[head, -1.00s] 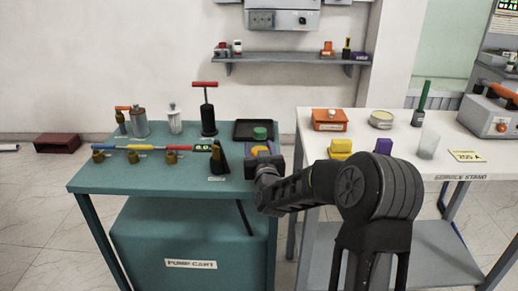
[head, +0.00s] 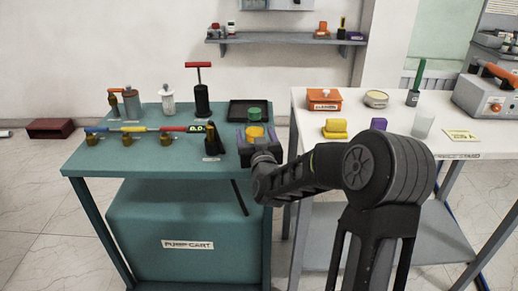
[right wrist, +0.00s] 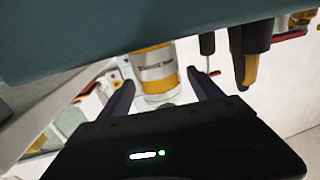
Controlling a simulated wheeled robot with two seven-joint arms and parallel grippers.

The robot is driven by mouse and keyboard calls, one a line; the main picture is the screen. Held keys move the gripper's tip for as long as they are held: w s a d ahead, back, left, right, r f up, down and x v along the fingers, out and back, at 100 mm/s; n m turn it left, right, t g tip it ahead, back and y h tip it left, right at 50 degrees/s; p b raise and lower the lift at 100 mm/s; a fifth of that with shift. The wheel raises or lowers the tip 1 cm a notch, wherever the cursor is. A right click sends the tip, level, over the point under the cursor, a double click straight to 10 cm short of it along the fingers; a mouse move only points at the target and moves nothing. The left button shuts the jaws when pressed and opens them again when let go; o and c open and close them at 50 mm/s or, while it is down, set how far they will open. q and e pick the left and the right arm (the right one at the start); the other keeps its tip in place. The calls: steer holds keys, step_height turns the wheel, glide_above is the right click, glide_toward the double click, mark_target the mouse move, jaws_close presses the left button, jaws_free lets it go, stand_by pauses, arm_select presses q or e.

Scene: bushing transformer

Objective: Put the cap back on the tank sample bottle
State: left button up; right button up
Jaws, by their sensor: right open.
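A jar-like bottle with yellow bands and a pale label (right wrist: 155,72) shows between my right gripper's fingers in the right wrist view. In the head view, its round yellow top (head: 255,131) shows at the right end of the teal cart. My right gripper (head: 257,135) is open, one finger on each side of it; I cannot tell whether they touch it. The gripper also shows in the right wrist view (right wrist: 162,92). A green round cap-like piece (head: 253,113) is just behind, at the black tray. My left gripper is not in view.
The black tray (head: 237,105) lies at the cart's back right. A red-handled pump (head: 202,95), a multicoloured bar with brass fittings (head: 140,129) and a dark cone-shaped piece (head: 215,142) stand left of my gripper. The white service stand (head: 390,127) with several items is close on the right.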

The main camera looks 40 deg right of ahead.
steer(key=v, duration=0.8)
steer(key=shift+s+a, duration=0.1)
steer(key=shift+s, duration=0.05)
stand_by(0.5)
